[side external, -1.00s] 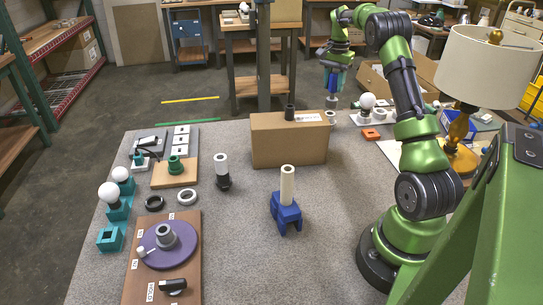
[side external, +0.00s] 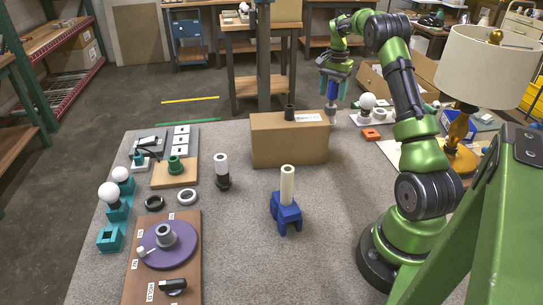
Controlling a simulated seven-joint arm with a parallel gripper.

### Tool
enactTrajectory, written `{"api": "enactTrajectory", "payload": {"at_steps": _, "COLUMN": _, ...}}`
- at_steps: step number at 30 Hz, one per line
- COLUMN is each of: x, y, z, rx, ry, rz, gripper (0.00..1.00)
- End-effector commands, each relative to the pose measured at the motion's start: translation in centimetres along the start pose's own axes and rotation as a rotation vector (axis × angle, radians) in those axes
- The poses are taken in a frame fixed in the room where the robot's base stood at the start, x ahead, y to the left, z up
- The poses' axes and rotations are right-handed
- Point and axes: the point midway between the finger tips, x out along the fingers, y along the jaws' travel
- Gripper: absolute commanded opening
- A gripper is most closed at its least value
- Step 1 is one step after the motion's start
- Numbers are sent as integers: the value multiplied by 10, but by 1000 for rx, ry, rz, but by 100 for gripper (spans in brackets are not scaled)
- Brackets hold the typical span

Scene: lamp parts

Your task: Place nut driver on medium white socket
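My gripper (side external: 332,92) is just behind the right end of the cardboard box, pointing down. Its teal fingers are closed around a blue-handled tool, which looks like the nut driver (side external: 332,88). The tool is upright, with its grey lower end (side external: 331,107) pointing down. A small whitish socket (side external: 331,119), seemingly the medium white one, stands directly below by the box corner. The grey end meets or overlaps the top of the socket in this view. I cannot tell whether it is seated on it, and the socket's opening is hidden.
A white bulb (side external: 367,101) and an orange part (side external: 371,134) are to the right. A lamp (side external: 460,126) stands farther right.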

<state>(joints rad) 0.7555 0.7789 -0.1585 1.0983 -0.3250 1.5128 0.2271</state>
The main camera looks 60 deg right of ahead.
Motion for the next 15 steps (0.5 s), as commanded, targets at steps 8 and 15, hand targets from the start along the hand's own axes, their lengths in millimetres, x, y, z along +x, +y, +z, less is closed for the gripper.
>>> {"api": "enactTrajectory", "payload": {"at_steps": 8, "x": -8, "y": 0, "z": 0, "rx": 0, "ry": 2, "rz": -2, "gripper": 63}}
{"api": "enactTrajectory", "payload": {"at_steps": 15, "x": -54, "y": -1, "z": -1, "rx": 0, "ry": 6, "rz": -3, "gripper": 63}}
